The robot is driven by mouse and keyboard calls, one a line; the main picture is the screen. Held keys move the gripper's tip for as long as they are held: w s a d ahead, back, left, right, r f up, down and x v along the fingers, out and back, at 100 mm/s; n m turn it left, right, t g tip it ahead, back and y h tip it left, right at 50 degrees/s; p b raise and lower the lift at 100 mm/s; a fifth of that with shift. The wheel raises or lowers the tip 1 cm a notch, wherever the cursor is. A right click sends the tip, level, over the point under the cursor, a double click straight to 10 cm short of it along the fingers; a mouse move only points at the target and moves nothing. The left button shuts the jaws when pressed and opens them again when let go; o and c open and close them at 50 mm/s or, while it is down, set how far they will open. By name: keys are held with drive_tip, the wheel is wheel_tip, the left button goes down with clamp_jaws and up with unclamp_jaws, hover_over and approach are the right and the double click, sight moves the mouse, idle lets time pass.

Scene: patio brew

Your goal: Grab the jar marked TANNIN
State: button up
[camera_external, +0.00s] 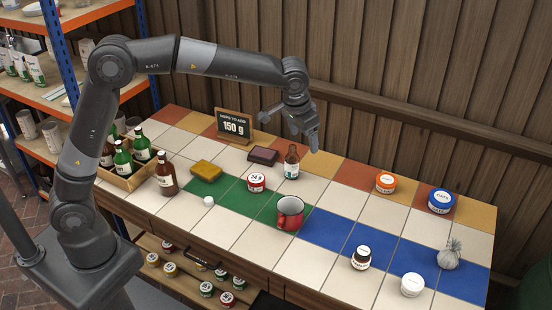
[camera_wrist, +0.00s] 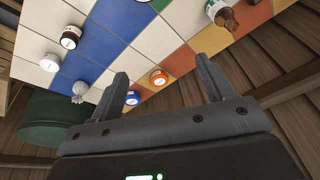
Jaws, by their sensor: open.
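No jar's label can be read surely as TANNIN. My gripper (camera_external: 303,133) is open and empty, above the table's back edge near a brown bottle.
The brown bottle (camera_external: 292,162) stands close below my gripper. A red mug (camera_external: 289,213), a grey sack (camera_external: 450,254), a yellow sponge-like block (camera_external: 206,171) and a "150 g" sign (camera_external: 234,127) share the tiled table. A crate of bottles (camera_external: 127,181) is at left.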

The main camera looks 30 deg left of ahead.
drive_tip(key=s+d+f+g, duration=0.1)
drive_tip(key=d+f, duration=0.3)
drive_tip(key=d, duration=0.2)
drive_tip(key=s+d+f, duration=0.2)
drive_tip(key=d+f, duration=0.1)
drive_tip(key=d, duration=0.3)
drive_tip(key=m, duration=0.1)
hover_over(363, 251)
drive_tip(key=s, duration=0.1)
drive_tip(key=shift+g, duration=0.4)
drive_tip(key=f, duration=1)
drive_tip(key=shift+a+f, duration=0.25)
drive_tip(key=shift+f, duration=0.1)
drive_tip(key=shift+d+f, duration=0.15)
drive_tip(key=shift+f, duration=0.1)
drive_tip(key=f, duration=0.3)
drive_tip(key=w+f, duration=0.1)
drive_tip(key=f, duration=0.6)
drive_tip(key=shift+w+d+f, duration=0.15)
drive_tip(key=shift+d, duration=0.15)
drive_tip(key=shift+c, duration=0.2)
drive_tip(key=c, duration=1.1)
